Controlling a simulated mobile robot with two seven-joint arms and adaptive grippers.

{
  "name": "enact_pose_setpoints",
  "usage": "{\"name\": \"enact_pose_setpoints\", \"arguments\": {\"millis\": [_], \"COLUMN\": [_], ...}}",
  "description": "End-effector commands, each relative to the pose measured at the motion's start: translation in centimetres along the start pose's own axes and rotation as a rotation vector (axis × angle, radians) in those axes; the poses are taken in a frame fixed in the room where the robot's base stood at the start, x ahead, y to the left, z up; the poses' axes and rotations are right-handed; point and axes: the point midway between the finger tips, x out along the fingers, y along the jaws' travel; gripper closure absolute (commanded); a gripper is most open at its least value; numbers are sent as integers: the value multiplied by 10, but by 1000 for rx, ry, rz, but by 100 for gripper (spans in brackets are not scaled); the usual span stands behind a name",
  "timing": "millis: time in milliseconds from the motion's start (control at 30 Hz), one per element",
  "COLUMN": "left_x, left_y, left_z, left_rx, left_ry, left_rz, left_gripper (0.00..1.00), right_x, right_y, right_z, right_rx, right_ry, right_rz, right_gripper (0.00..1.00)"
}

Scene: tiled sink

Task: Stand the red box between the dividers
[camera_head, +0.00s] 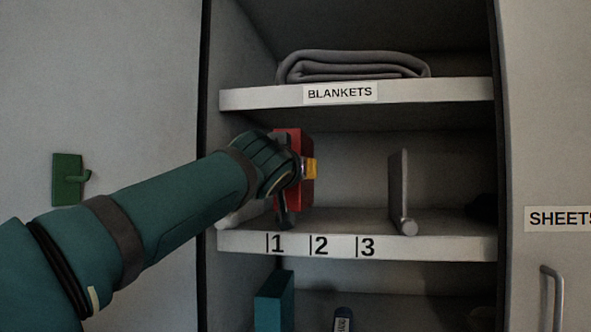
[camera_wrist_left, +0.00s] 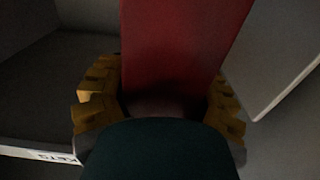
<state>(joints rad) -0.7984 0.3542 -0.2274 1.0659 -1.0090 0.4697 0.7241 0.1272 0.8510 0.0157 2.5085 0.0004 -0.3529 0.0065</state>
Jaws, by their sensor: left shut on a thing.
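The red box (camera_head: 307,191) is upright in the middle shelf bay, above the numbers 1 and 2. My left gripper (camera_head: 308,168) reaches in from the left and is shut on it. In the left wrist view the red box (camera_wrist_left: 180,45) rises between the yellow finger pads of the gripper (camera_wrist_left: 160,105). Whether its bottom touches the shelf is unclear. One grey divider (camera_head: 398,185) stands upright to the right of the box, clearly apart from it. A second divider (camera_head: 240,214) is mostly hidden behind my arm at left. My right gripper is in neither view.
The middle shelf (camera_head: 440,245) has free room between box and right divider; a dark shape lies at its far right. Above is the blanket shelf (camera_head: 440,94) with a folded grey blanket (camera_head: 350,67).

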Motion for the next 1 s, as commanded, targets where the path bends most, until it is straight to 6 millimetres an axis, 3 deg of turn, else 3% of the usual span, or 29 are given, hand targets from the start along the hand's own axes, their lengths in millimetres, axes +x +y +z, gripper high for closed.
{"name": "enact_pose_setpoints", "arguments": {"millis": [100,367,767,1000], "left_x": [21,45,46,46], "left_y": [-1,0,0,0], "left_z": [-6,-3,34,34], "left_rx": [1,0,0,-1], "left_ry": [0,3,3,3], "left_rz": [-2,0,1,1], "left_gripper": [87,87,87,87], "right_x": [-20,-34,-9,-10], "right_y": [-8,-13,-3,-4], "right_z": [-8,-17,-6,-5], "right_rx": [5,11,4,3], "right_ry": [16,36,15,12], "right_rz": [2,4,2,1], "right_gripper": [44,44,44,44]}}
